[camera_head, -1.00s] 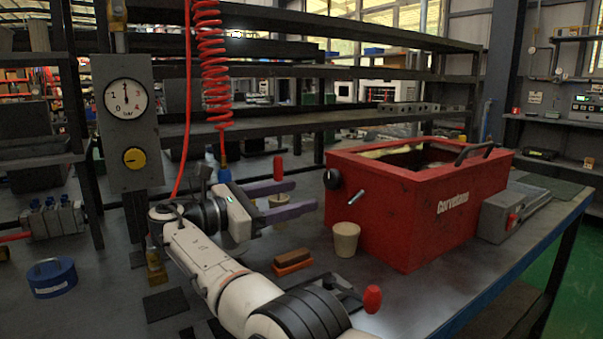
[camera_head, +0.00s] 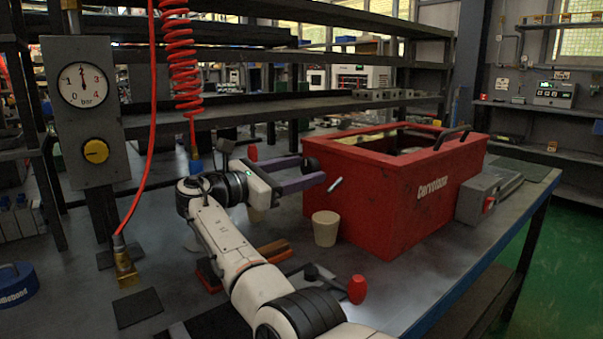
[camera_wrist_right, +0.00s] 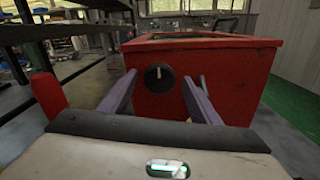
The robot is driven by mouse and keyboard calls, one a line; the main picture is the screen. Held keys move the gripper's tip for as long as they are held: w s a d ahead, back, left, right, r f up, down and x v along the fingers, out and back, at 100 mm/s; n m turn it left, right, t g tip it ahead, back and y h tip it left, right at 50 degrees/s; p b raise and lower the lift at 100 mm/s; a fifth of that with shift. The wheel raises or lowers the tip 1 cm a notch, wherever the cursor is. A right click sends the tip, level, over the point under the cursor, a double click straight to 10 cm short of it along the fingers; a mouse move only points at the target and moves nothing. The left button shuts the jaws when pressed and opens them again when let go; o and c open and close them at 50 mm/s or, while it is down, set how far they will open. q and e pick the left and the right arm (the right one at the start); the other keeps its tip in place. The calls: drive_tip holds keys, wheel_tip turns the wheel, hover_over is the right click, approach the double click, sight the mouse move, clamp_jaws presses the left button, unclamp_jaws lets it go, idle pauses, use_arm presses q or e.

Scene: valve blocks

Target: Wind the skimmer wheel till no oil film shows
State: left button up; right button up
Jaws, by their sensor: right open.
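The red tank (camera_head: 395,195) stands on the bench with its top open; a pale yellowish patch (camera_head: 375,138) shows inside, but I cannot tell how much is oil film. The black skimmer wheel (camera_head: 310,165) is a round knob on the tank's left end wall. In the right wrist view the wheel (camera_wrist_right: 159,78) has a white mark. My right gripper (camera_head: 313,168) is open and empty, its purple fingers pointing at the wheel. In that wrist view the wheel appears between the fingertips (camera_wrist_right: 159,82); contact is not visible. My left gripper is out of view.
A small metal lever (camera_head: 335,184) sticks out of the same tank wall. A beige cup (camera_head: 325,229) stands in front of it. A red coiled hose (camera_head: 181,65) hangs behind.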

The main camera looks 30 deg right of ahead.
drive_tip(key=shift+d, duration=0.25)
drive_tip(key=c, duration=1)
